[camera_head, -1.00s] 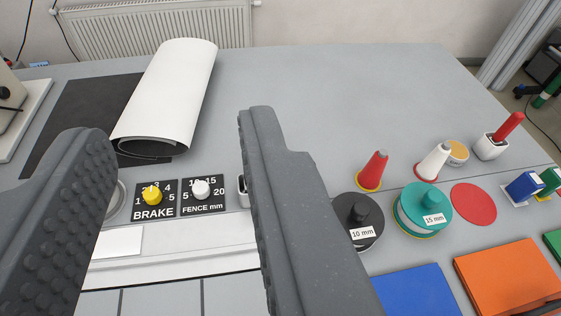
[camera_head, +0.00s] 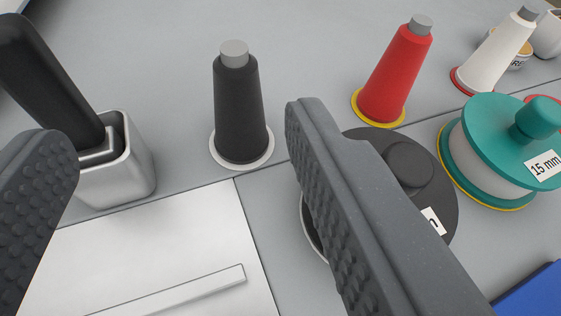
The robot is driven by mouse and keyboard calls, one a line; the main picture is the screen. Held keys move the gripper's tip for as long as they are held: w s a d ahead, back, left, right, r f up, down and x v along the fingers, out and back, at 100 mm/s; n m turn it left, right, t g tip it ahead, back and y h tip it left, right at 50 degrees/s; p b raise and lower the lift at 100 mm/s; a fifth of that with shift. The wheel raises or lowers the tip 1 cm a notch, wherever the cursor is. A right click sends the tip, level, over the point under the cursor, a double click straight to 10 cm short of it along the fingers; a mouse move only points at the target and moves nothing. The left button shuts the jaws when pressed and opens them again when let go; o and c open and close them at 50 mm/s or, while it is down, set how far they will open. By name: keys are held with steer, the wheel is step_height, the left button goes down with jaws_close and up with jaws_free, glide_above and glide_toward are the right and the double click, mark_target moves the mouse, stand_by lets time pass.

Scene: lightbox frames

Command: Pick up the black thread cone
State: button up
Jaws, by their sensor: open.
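The black thread cone (camera_head: 239,112) stands upright on a white round base disc (camera_head: 222,160), with a grey tip on top. It is at the upper middle of the view, fully visible. My gripper (camera_head: 180,140) is open and empty. Its two dark, ribbed fingers frame the view at left and right. The cone shows in the gap between them, nearer the right finger, beyond the fingertips and apart from them.
A metal holder (camera_head: 122,170) with a black handle (camera_head: 50,80) stands left of the cone. A red cone (camera_head: 396,75), a white cone (camera_head: 497,50), a black spool (camera_head: 410,165) and a teal spool (camera_head: 490,160) stand to the right. Grey table behind the cone is clear.

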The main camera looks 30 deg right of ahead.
glide_toward(238, 97)
steer(key=x, duration=0.4)
steer(key=b+x, duration=0.1)
steer(key=x, duration=0.1)
steer(key=shift+w+a+f, duration=0.25)
steer(key=shift+w+f, duration=0.05)
steer(key=shift+f, duration=0.05)
steer(key=shift+d+b+x, duration=0.2)
steer(key=shift+b+x, duration=0.05)
steer(key=shift+x, duration=1.1)
steer(key=shift+d+b+x, duration=0.2)
steer(key=shift+x, duration=1.15)
steer(key=shift+r, duration=0.25)
steer(key=c, duration=1.1)
